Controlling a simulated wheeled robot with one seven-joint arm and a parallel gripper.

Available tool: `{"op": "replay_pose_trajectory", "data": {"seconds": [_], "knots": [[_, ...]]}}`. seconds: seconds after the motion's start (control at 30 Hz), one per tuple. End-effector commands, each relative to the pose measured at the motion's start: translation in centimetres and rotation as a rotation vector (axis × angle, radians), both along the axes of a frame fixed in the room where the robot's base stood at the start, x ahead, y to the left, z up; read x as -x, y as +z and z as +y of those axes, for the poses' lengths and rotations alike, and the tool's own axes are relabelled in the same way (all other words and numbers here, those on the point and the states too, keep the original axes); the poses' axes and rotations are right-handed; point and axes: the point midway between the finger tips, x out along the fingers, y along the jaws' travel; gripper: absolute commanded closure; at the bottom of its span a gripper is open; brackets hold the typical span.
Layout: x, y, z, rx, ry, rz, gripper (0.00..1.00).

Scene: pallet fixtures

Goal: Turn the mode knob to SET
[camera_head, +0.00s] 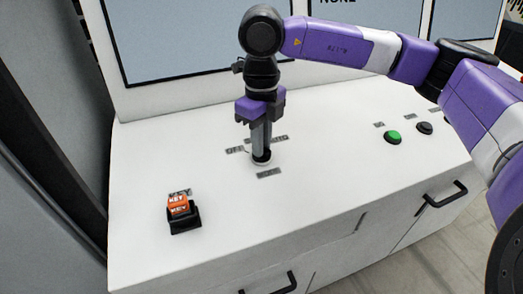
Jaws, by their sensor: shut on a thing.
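The mode knob (261,157) stands on the white console top, a small dark round part with a pale ring at its base. Several small grey label plates (268,173) surround it; one at its left looks like OFF, the others are too small or covered to read. My gripper (261,148) points straight down over the knob, its long grey fingers shut on it. The fingers hide most of the knob, so I cannot tell which label it points at.
An orange KEY block (179,204) sits in a black holder at the front left. A green button (393,138) and a black button (424,128) are at the right. Screens (170,40) rise behind. Drawer handles (270,284) are on the front. The console top between is clear.

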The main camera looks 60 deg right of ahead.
Motion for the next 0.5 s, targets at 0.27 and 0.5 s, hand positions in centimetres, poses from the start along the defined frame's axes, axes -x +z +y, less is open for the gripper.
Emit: {"op": "replay_pose_trajectory", "data": {"seconds": [0.27,0.5], "knots": [[-0.03,-0.54,-0.06,0.003,-0.234,-0.002,1.0],[-0.05,-0.35,-0.03,0.001,-0.398,-0.003,1.0]]}}
